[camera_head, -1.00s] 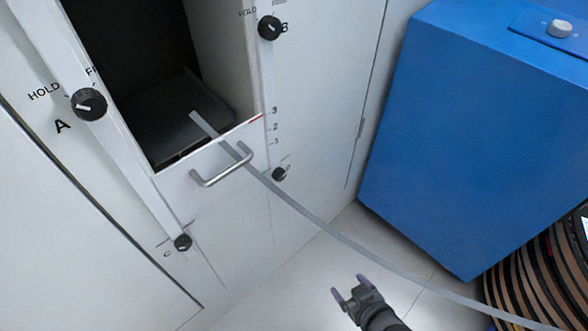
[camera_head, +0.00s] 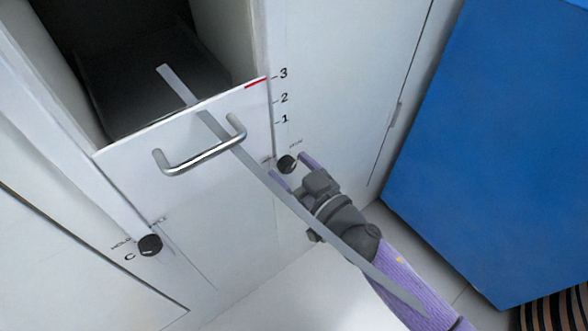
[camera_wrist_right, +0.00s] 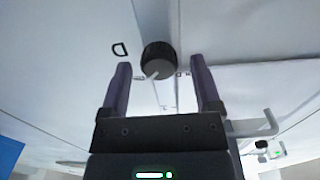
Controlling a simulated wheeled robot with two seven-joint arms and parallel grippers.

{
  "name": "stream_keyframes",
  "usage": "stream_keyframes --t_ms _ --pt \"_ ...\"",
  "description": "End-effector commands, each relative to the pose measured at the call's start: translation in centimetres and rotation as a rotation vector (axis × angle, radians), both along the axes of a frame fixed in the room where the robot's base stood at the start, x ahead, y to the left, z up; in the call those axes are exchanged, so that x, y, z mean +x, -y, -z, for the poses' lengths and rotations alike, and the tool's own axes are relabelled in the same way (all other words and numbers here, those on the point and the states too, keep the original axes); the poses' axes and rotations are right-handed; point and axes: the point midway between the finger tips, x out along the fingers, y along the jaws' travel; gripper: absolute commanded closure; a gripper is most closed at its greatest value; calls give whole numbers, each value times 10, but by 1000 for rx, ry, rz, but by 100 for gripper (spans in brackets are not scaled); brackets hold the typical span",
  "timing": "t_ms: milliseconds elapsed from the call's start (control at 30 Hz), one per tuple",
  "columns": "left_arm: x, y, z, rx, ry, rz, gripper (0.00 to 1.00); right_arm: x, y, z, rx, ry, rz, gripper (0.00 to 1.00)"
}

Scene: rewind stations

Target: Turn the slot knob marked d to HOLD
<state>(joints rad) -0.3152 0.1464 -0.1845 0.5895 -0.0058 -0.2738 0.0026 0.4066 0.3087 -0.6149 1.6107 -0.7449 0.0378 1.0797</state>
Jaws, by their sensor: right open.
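The black knob marked D (camera_head: 287,164) sits on the white cabinet front, below the 1-2-3 scale. In the right wrist view the knob (camera_wrist_right: 159,60) has a pale pointer mark at its lower left, with the letter D to its left. My right gripper (camera_head: 292,170) is open, with one finger on each side of the knob. In the wrist view the fingertips (camera_wrist_right: 160,68) flank it with gaps, and no contact shows. The small position lettering near the knob is too small to read surely. My left gripper is not in view.
A white gate with a metal handle (camera_head: 200,152) closes the lower part of a dark opening. A grey strip (camera_head: 255,170) runs from the opening across my right arm. Knob C (camera_head: 150,245) is at lower left. A blue box (camera_head: 490,150) stands on the right.

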Motion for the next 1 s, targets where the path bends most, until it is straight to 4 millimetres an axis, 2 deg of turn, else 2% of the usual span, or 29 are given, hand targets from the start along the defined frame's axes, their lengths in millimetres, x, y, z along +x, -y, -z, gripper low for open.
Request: stream_keyframes --t_ms 100,133,500,767,1000 --pt "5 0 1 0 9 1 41 0 0 0 0 0 0 19" --pt "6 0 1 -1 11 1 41 0 0 0 0 0 0 23" --pt "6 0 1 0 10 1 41 0 0 0 0 0 1 100" --pt "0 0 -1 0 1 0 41 0 0 0 -12 9 1 100" --pt "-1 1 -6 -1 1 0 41 -1 0 -1 -99 73 2 100"
